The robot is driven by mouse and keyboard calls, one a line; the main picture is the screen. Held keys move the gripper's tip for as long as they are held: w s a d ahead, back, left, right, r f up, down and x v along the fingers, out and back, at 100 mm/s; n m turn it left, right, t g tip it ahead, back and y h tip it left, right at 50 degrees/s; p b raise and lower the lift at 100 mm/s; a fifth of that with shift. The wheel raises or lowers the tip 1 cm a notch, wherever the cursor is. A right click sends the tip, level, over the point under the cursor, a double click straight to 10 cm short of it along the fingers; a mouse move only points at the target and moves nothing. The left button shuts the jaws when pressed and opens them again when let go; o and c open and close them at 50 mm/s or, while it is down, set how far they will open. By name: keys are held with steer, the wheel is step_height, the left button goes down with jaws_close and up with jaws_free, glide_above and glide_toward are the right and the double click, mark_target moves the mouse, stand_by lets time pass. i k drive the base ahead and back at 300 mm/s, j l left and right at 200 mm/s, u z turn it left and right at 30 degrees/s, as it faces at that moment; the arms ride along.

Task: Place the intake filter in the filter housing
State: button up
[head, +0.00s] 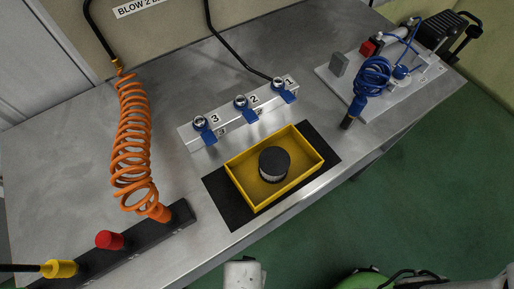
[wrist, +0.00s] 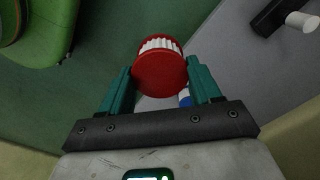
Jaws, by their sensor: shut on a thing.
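In the wrist view, my gripper (wrist: 160,72) is shut on the intake filter (wrist: 160,58), a short cylinder with red ends and white pleats. Its flat red end faces the camera, between two teal fingers. The held filter and the fingers do not show in the head view. In the head view, a dark-topped round piece with a pale ribbed side (head: 272,166) sits in a yellow tray (head: 241,194). I cannot tell for sure which thing is the filter housing.
The tray lies on a black mat (head: 222,205) on the metal bench (head: 60,150). Behind it is a manifold with blue valves (head: 240,103). An orange coiled hose (head: 130,140) stands left, and a white board with a blue coil (head: 372,78) lies right. The bench's front edge is near.

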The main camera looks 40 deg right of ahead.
mark_target(472, 33)
steer(key=u, duration=2.85)
steer(key=k+u, duration=0.4)
steer(key=k, duration=0.8)
steer(key=k+l+u, duration=0.15)
steer(key=k+u, duration=0.85)
steer(key=k+j+u, duration=0.3)
steer(key=k+u, duration=0.3)
steer(key=u, duration=0.7)
steer(key=k+j+u, duration=0.1)
steer(key=u, duration=0.3)
steer(key=k+j+u, duration=0.1)
steer(key=u, duration=3)
